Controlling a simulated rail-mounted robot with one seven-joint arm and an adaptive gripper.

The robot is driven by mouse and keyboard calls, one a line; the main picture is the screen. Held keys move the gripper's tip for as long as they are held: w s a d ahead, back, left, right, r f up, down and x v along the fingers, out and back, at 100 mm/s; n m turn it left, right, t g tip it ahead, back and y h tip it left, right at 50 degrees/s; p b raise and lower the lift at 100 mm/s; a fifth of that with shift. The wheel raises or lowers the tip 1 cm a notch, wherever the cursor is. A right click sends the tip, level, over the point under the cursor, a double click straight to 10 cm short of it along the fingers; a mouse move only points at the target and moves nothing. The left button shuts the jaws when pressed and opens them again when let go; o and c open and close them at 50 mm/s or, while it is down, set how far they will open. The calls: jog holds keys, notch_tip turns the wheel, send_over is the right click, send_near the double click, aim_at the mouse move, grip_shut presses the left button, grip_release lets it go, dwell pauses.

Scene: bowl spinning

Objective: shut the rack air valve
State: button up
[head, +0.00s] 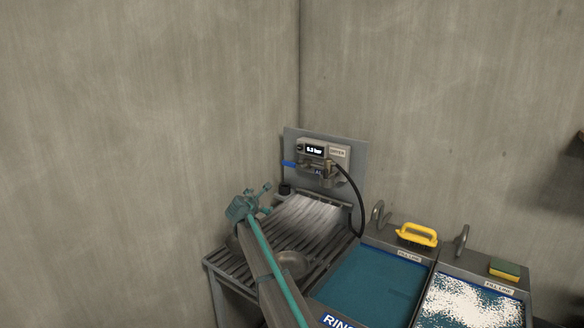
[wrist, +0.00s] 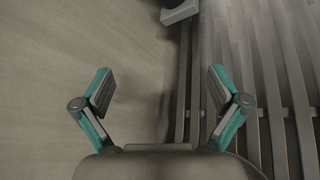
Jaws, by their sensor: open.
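The panel carries a small lit display (head: 315,150) and a label that seems to read DRYER. A pale, streaked fan (head: 308,215) spreads over the slatted rack (head: 222,265) below it. My gripper (head: 266,197) is open and empty, above the rack's left part, lower and to the left of the lever and apart from it. In the wrist view my gripper (wrist: 161,90) shows both fingers spread with nothing between them; the lever does not show there.
A black hose (head: 359,205) curves down from the valve. Right of the rack are two basins, a yellow-handled tool (head: 417,234) and a sponge (head: 504,268). A concrete wall stands close on the left.

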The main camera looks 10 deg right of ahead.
aim_at(289, 165)
jog(key=w+d+r+n+h, duration=0.25)
jog(key=d+r+h, duration=0.25)
jog(key=r+h, duration=0.45)
jog(key=shift+y, duration=0.95)
jog(key=x, duration=0.3)
jog(key=r+p+x, duration=0.1)
jog(key=x, duration=0.6)
jog(key=shift+s+d+r+p, duration=0.2)
jog(key=shift+d+p, duration=0.15)
jog(key=shift+d, duration=0.05)
jog(key=shift+c, duration=0.2)
jog(key=c, duration=1.6)
jog(key=shift+d, duration=0.1)
jog(key=shift+c, duration=0.3)
